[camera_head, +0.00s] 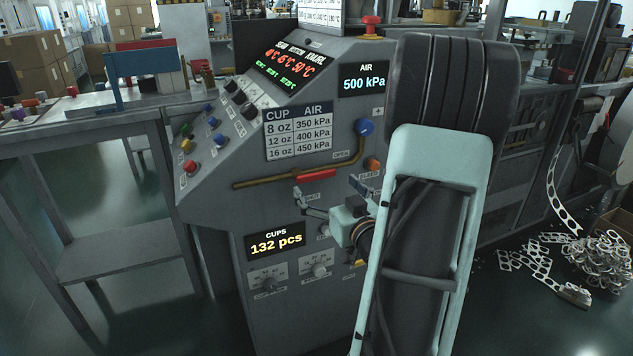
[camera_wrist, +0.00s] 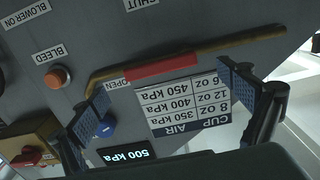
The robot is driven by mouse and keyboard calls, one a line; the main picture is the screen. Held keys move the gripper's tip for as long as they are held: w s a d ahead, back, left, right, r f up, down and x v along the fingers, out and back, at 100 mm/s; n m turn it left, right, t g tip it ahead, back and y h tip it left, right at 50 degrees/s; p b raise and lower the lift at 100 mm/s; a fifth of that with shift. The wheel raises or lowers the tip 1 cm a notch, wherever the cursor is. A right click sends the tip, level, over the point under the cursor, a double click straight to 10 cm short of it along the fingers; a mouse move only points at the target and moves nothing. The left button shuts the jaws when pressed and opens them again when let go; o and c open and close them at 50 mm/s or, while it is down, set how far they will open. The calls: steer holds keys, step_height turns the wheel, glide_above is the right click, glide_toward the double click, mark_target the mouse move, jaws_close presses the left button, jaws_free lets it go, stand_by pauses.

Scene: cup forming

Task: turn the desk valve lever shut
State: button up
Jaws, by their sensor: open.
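The valve lever (camera_head: 316,175) is a red bar lying along the brass pipe (camera_head: 265,181) on the sloped grey panel. The OPEN label is above its right end and the SHUT label below it. In the upside-down wrist view the red lever (camera_wrist: 161,68) lies along the pipe with OPEN by its left end. My gripper (camera_head: 327,190) is open and empty, just below and in front of the lever in the head view. In the wrist view its two padded fingers (camera_wrist: 166,96) are spread wide, with the lever between and beyond them. I see no contact.
A blue knob (camera_head: 364,127) and an orange BLEED button (camera_head: 373,164) sit right of the lever. The AIR display (camera_head: 363,80) reads 500 kPa. Several coloured buttons are on the left slope. A workbench (camera_head: 90,140) stands left; metal scrap (camera_head: 595,262) lies on the floor right.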

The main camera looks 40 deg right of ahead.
mark_target(318, 177)
steer(key=x, duration=0.5)
steer(key=shift+w, duration=0.4)
steer(key=shift+d, duration=0.1)
steer(key=c, duration=1.7)
